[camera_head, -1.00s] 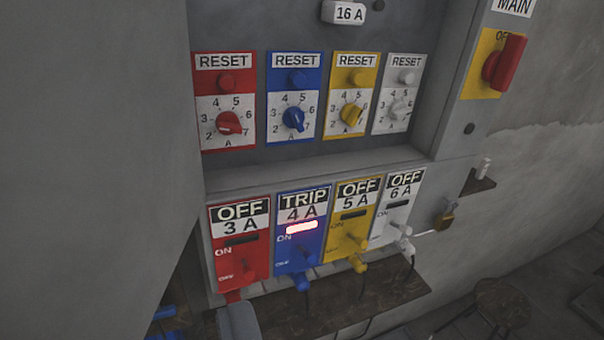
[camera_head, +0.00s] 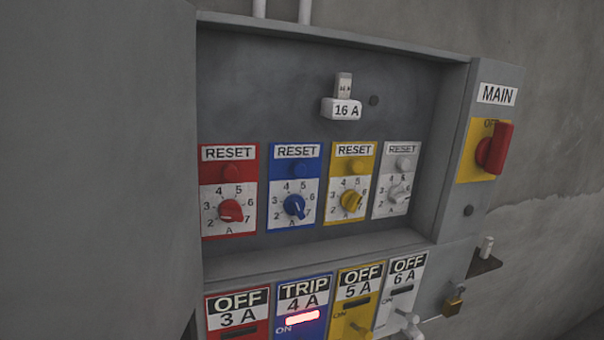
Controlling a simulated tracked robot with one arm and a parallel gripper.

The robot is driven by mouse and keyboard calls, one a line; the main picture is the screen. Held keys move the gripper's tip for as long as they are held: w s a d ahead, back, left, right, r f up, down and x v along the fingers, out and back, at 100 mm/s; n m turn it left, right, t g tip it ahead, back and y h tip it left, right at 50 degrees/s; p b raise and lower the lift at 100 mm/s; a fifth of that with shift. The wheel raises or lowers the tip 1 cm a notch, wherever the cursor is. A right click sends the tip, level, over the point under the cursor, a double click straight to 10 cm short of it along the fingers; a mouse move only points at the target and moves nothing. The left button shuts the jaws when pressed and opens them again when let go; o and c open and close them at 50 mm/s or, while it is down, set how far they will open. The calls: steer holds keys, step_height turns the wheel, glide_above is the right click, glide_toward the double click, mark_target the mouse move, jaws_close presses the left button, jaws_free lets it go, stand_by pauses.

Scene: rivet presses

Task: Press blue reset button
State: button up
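The blue reset button (camera_head: 298,170) is a round knob under a RESET label, at the top of the blue panel second from the left in the upper row. Below it on the same panel is a blue dial (camera_head: 294,206) with a numbered scale. Under that, in the lower row, the blue switch panel (camera_head: 305,294) reads TRIP 4 A and has a lit pinkish-red lamp (camera_head: 302,317). My gripper is not in view, so nothing shows touching the button.
Red (camera_head: 229,172), yellow (camera_head: 356,168) and white (camera_head: 403,163) reset buttons sit beside it. The recessed cabinet has a grey door (camera_head: 95,170) on the left. A red MAIN switch (camera_head: 494,149) and a padlock (camera_head: 453,307) are at the right. Lower switch handles stick out.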

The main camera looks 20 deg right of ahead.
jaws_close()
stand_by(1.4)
